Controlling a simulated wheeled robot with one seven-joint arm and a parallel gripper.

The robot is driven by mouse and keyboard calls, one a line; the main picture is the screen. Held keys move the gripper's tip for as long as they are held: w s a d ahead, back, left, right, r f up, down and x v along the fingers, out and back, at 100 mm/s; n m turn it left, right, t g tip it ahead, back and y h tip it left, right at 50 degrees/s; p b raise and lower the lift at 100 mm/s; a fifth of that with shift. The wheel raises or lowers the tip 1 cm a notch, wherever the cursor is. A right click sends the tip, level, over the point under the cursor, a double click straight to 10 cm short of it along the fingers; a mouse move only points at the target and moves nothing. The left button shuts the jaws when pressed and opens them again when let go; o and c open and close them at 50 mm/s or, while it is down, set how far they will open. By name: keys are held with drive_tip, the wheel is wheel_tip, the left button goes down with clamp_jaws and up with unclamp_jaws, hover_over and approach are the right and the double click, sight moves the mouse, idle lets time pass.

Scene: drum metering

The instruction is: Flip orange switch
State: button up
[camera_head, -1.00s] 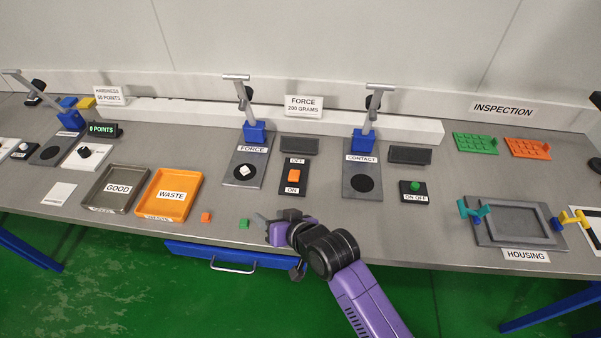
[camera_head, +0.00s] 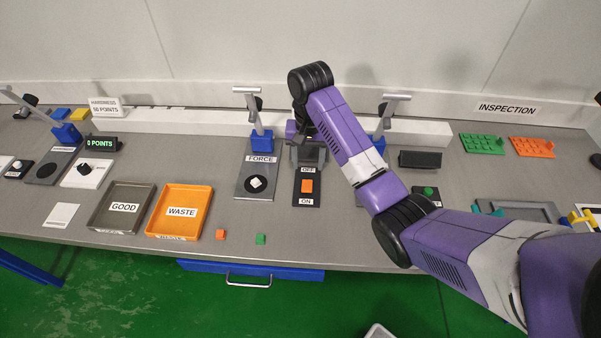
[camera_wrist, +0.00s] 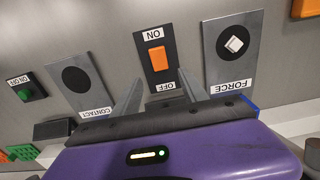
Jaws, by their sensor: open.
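The orange switch (camera_head: 307,186) sits on a dark plate with OFF above it and ON below it in the head view. In the wrist view the orange switch (camera_wrist: 157,57) appears upside down, beyond the fingertips and between their lines. My gripper (camera_wrist: 156,82) is open and empty, its two grey fingers spread near the OFF end of the plate. In the head view my gripper (camera_head: 307,150) is over the far end of the switch plate, apart from the switch. Its fingers are hard to make out there.
The FORCE plate (camera_head: 243,187) with a white piece (camera_head: 256,183) on it lies left of the switch. The CONTACT plate (camera_wrist: 92,98) lies on the other side, mostly hidden by my arm in the head view. Orange (camera_head: 221,234) and green (camera_head: 261,239) blocks lie near the front edge.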

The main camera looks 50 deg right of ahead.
sight(307, 183)
wheel_tip(307, 183, down, 5)
drive_tip(key=b, duration=0.3)
drive_tip(key=shift+f, duration=1.35)
clamp_jaws()
